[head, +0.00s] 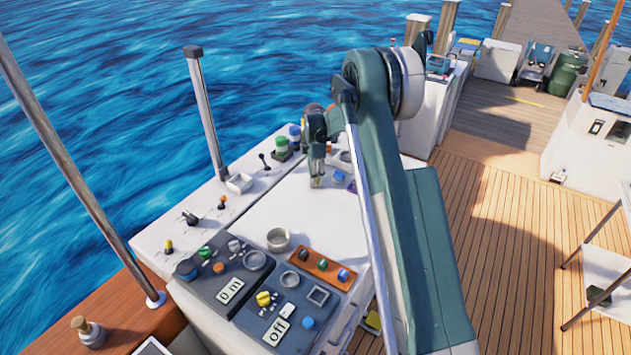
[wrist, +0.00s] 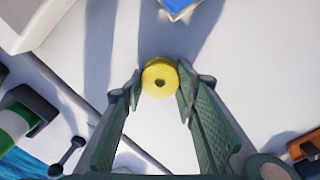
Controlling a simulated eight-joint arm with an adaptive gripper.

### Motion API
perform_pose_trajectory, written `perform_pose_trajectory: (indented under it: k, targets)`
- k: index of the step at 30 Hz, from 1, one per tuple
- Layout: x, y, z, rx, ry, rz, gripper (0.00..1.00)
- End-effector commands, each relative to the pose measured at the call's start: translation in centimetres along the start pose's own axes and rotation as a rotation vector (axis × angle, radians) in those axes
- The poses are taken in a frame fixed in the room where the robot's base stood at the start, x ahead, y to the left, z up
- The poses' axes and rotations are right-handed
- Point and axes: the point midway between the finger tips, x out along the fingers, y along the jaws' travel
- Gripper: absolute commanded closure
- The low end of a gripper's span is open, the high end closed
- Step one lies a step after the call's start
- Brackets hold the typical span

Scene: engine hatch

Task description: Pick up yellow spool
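The yellow spool (wrist: 159,77) is a small round piece with a dark hole in its middle. In the wrist view it sits between the tips of my gripper (wrist: 160,82). Both green fingers press close against its sides, with no clear gap. I cannot tell whether its underside touches the white surface. In the head view my gripper (head: 316,182) points down, low over the far part of the white hatch top (head: 310,215). The spool cannot be made out there.
A blue object (wrist: 178,6) lies just beyond the spool. A green-and-white cylinder (wrist: 14,124) and a dark lever (wrist: 68,155) stand at left. An orange panel (head: 322,267) and dark control panels (head: 225,268) cover the near hatch side. A grey post (head: 205,110) rises at left.

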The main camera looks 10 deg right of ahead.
Motion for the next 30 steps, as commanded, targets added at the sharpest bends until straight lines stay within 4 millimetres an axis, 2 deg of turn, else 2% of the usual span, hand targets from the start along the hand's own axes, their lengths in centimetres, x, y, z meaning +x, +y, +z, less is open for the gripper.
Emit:
perform_pose_trajectory:
  k: [14, 20, 30]
  targets:
    - [-0.6, 0.0, 0.0, 0.0, 0.0, 0.0, 0.83]
    - [-2.5, 0.0, 0.0, 0.0, 0.0, 0.0, 0.83]
    - [-7.5, 0.0, 0.0, 0.0, 0.0, 0.0, 0.83]
